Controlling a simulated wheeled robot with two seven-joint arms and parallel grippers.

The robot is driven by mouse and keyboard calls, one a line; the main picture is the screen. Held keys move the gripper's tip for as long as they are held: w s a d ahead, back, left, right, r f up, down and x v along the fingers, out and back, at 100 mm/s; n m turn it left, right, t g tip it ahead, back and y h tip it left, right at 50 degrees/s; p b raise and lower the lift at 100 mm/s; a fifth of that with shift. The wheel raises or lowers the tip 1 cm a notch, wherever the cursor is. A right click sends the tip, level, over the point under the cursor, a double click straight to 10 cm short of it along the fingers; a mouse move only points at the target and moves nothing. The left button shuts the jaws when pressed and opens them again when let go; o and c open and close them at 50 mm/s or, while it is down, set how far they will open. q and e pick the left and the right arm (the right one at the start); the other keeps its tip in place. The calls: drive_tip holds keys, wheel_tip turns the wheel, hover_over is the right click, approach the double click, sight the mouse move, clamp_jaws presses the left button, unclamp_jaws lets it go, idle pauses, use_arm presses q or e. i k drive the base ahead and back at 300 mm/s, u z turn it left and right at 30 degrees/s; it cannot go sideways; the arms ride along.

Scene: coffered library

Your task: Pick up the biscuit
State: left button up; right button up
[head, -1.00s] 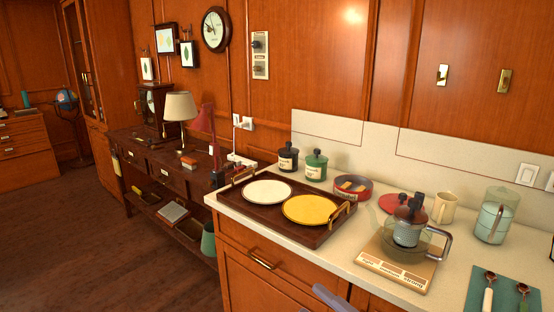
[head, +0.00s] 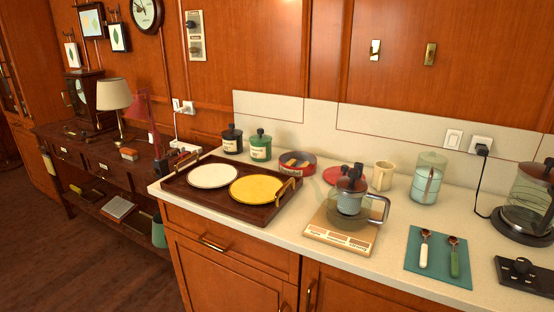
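A round red tin (head: 297,169) stands open on the counter behind the tray. Small tan pieces that look like biscuits (head: 290,161) lie inside it, next to something dark blue. They are too small to make out clearly. Neither of my grippers shows in the head view.
A dark wooden tray (head: 236,207) with a white plate (head: 213,176) and a yellow plate (head: 256,189) is at the counter's left end. Black (head: 232,140) and green (head: 260,147) canisters stand behind the tray.

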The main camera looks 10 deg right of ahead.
sight(292, 162)
drive_tip(key=u, duration=1.55)
drive_tip(key=i, duration=2.5)
drive_tip(key=z, duration=2.55)
